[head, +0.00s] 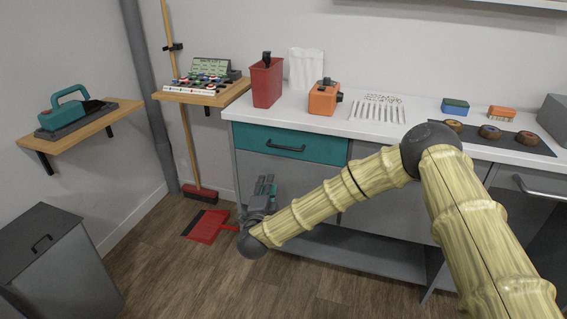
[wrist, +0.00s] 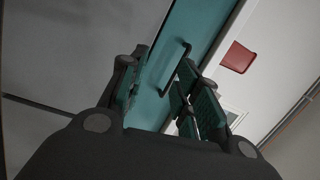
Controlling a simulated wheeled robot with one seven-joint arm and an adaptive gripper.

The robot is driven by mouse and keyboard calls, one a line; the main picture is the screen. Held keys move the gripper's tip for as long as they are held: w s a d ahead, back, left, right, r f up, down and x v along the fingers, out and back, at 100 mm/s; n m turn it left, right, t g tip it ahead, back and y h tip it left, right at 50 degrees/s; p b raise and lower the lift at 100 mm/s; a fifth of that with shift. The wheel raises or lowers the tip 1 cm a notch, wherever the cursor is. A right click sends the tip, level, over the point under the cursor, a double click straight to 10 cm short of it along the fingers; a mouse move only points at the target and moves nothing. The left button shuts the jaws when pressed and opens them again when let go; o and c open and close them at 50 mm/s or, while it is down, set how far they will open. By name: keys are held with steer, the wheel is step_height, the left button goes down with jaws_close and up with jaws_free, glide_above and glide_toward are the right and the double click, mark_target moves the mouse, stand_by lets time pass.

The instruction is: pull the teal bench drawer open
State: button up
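The teal bench drawer (head: 325,147) is under the left end of the white countertop, its front looking flush with the bench. Its dark bar handle (head: 286,146) runs across the middle. In the wrist view the teal drawer front (wrist: 207,25) and the handle (wrist: 178,66) appear tilted, beyond the fingers. My gripper (head: 265,182) is in front of the grey cabinet, lower than the handle and a little left of it. In the wrist view my gripper (wrist: 164,65) has its teal-padded fingers apart with nothing between them. The handle shows between the fingertips, and no contact is visible.
On the countertop (head: 425,136) stand a red container (head: 267,82) and an orange box (head: 324,98) above the drawer. A red dustpan (head: 207,227) and a broom (head: 200,194) are on the floor at left. Open floor lies between.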

mark_target(284, 148)
steer(key=w+d+r+m+h, duration=0.1)
steer(key=w+r, duration=0.1)
steer(key=w, duration=0.2)
steer(key=w+d+r+m+h+b, duration=0.1)
steer(key=w+d+r+m, duration=0.1)
steer(key=w, duration=0.3)
steer(key=w+d+r+m+h+b, duration=0.1)
steer(key=w+d+r+h, duration=0.1)
steer(key=w, duration=0.2)
steer(key=shift+w+d+r+t, duration=0.15)
steer(key=shift+w+r+t, duration=0.05)
steer(key=shift+r+t, duration=0.15)
jaws_close()
